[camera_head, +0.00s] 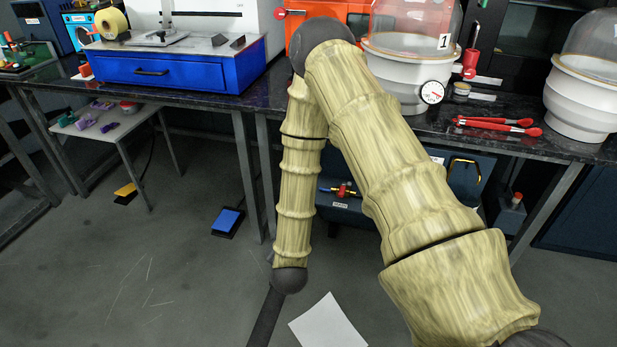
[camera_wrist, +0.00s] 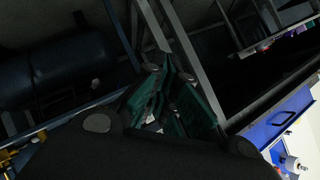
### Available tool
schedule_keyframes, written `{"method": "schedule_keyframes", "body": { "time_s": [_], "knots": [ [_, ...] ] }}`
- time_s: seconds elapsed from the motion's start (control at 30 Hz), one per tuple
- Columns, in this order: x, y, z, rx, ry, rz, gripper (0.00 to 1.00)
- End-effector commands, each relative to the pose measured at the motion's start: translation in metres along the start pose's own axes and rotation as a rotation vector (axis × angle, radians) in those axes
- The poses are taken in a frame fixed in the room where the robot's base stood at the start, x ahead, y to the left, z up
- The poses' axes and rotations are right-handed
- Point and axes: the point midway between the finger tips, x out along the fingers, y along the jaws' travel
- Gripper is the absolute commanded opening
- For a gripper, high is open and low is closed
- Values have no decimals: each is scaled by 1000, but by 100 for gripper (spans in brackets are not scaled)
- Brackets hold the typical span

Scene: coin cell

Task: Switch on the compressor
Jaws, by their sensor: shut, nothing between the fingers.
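A dark blue body under the bench, which looks like the compressor, shows partly in the head view (camera_head: 350,213), largely hidden behind my arm. A red-knobbed fitting (camera_head: 343,189) with a small label is at its front. In the wrist view a dark blue rounded tank (camera_wrist: 60,72) lies at the left in shadow. I cannot make out a power switch. My gripper (camera_wrist: 170,88), with green fingers, is shut and empty below bench height, to the right of the tank and apart from it. The head view does not show my fingertips.
Bench legs (camera_head: 250,175) and metal frame bars (camera_wrist: 192,60) stand close to my gripper. A blue pedal (camera_head: 228,221) and a white sheet (camera_head: 328,325) lie on the floor. White domed chambers (camera_head: 400,75) and red-handled tools (camera_head: 495,122) are on the bench top.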

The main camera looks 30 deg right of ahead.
Motion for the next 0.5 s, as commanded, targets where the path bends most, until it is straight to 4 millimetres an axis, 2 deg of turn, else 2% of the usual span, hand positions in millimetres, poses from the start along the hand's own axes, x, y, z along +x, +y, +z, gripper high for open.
{"method": "schedule_keyframes", "body": {
  "time_s": [0.03, 0.2, 0.5],
  "knots": [
    [18, 2, -2, 56, 52, -24, 0],
    [48, -11, -33, 245, 223, -107, 0],
    [80, -23, -92, 562, 513, -277, 0]
  ]
}}
